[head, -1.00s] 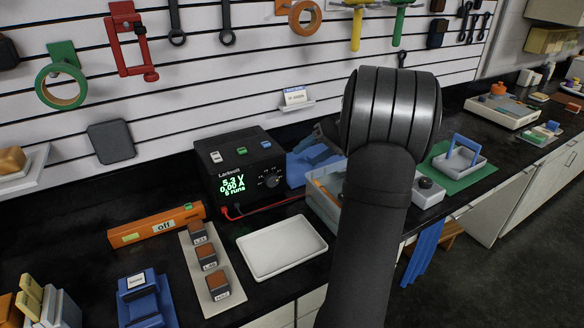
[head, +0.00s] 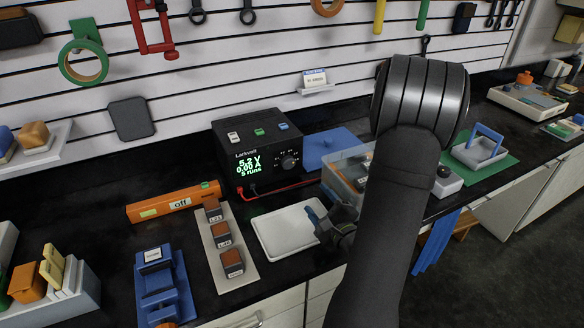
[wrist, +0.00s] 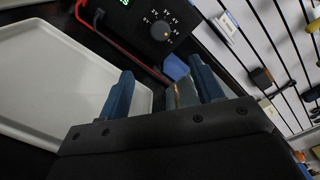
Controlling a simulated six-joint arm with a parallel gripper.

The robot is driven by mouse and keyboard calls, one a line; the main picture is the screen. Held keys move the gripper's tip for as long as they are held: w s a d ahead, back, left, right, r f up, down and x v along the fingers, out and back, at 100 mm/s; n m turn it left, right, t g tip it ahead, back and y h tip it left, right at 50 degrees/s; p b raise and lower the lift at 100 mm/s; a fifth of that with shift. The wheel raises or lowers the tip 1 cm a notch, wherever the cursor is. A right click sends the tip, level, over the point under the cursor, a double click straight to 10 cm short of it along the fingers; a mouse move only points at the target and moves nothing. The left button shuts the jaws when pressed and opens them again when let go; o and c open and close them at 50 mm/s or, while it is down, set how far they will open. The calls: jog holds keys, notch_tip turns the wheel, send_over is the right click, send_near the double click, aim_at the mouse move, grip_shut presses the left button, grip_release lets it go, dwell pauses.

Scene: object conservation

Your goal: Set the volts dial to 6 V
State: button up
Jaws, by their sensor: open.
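The black Larkvolt power supply (head: 256,155) stands on the bench against the slatted wall. Its green display (head: 248,164) appears to read 5.2 V and 0.00 A. The black volts dial (head: 289,161) is on the right of its front face, ringed by small marks. My gripper (head: 322,220) is low by the right edge of the white tray, apart from the dial. Its blue fingers (wrist: 163,88) are spread, with nothing visibly held.
The white tray (head: 268,236) lies in front of the supply. A red lead (head: 290,188) runs right from it. Left are a block strip (head: 243,282), an orange bar (head: 150,208) and a blue fixture (head: 150,292).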

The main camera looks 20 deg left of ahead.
aim_at(290, 165)
jog(key=shift+s+d+f, duration=0.1)
jog(key=shift+f, duration=0.05)
jog(key=x, duration=1.7)
jog(key=shift+w+f, duration=0.1)
jog(key=shift+w, duration=0.2)
jog(key=shift+c, duration=0.2)
jog(key=c, duration=0.9)
